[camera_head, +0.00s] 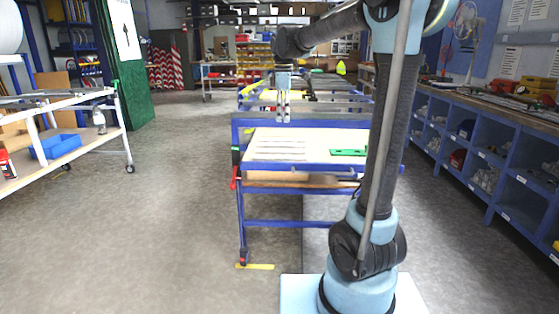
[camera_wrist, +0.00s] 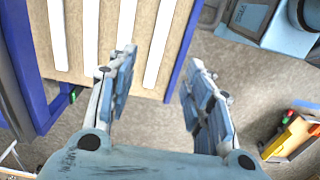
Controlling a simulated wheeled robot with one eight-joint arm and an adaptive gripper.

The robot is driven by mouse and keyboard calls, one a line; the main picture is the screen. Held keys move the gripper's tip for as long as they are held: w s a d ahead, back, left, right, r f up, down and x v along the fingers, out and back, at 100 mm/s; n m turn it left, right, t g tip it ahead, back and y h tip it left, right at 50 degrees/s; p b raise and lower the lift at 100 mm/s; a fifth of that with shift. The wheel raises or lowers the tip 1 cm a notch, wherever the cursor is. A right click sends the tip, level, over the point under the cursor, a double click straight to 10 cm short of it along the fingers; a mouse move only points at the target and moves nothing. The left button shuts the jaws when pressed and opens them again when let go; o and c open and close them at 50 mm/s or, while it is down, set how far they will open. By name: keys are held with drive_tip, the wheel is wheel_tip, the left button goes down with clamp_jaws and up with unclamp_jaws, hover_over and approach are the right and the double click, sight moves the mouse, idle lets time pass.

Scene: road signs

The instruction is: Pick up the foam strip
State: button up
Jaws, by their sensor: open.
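Several long white strips, which look like the foam strips, lie side by side on a tan tabletop with a blue frame. In the wrist view one strip (camera_wrist: 160,45) is near the blue edge, and another strip (camera_wrist: 88,30) is further left. In the head view the strips (camera_head: 277,150) show as thin pale lines on the worktable (camera_head: 315,138). My gripper (camera_head: 284,118) hangs above the table, pointing down. In the wrist view my gripper (camera_wrist: 162,64) is open and empty, its fingers spread on either side of the table's blue edge.
A green piece (camera_head: 348,152) lies on the table right of the strips. A white shelf cart (camera_head: 75,125) stands at the left, and blue shelving (camera_head: 480,150) lines the right. The floor (camera_head: 180,200) left of the table is clear.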

hover_over(282, 156)
drive_tip(key=f, duration=1)
drive_tip(key=shift+d+f, duration=0.2)
drive_tip(key=shift+f, duration=0.2)
drive_tip(key=shift+w+a+f, duration=0.1)
drive_tip(key=shift+a+f, duration=0.05)
drive_tip(key=shift+f, duration=1.2)
drive_tip(key=shift+w+a+f, duration=0.1)
drive_tip(key=shift+a+f, duration=0.05)
drive_tip(key=shift+f, duration=1.15)
drive_tip(key=c, duration=0.8)
